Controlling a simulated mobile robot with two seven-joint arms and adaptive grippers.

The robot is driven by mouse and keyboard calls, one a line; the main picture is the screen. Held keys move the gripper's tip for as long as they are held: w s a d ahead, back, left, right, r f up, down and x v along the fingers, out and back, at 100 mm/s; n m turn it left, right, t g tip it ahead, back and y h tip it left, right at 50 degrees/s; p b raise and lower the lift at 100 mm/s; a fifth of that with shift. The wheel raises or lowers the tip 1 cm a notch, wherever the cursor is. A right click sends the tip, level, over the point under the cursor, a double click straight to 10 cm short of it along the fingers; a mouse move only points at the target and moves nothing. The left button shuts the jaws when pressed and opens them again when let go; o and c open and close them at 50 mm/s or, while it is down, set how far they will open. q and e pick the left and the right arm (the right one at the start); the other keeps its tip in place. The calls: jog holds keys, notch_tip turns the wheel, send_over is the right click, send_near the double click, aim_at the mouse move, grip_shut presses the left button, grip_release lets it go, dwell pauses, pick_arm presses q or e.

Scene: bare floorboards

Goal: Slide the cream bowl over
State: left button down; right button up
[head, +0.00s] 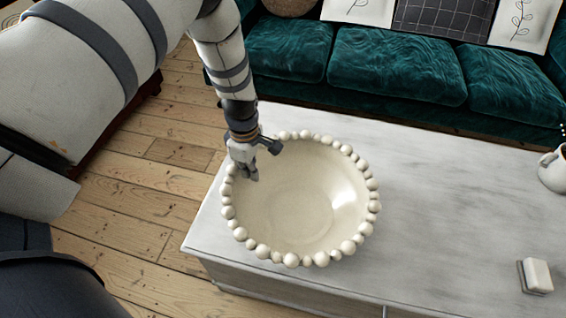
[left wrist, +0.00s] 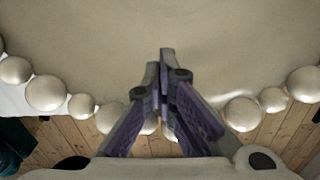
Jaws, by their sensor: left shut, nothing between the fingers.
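The cream bowl (head: 300,200) has a rim of round beads and stands near the left end of a pale marble-topped table (head: 440,240). My left gripper (head: 252,176) is shut and empty, with its fingertips over the bowl's upper-left rim and just inside it. In the left wrist view, the shut fingers (left wrist: 165,65) reach across the beaded rim over the bowl's inner surface (left wrist: 90,50). I cannot tell whether they touch the bowl. My right gripper is not in view.
A white mug (head: 553,170) stands at the table's right side. A small white block on a dark base (head: 537,275) lies at the lower right. A green sofa (head: 395,65) runs behind the table.

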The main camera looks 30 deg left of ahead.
pick_arm(q)
jog(key=s+a, duration=0.3)
jog(key=a, duration=1.2)
jog(key=shift+s+a+b, duration=0.2)
jog(key=shift+s+b, duration=0.2)
jog(key=shift+b, duration=0.05)
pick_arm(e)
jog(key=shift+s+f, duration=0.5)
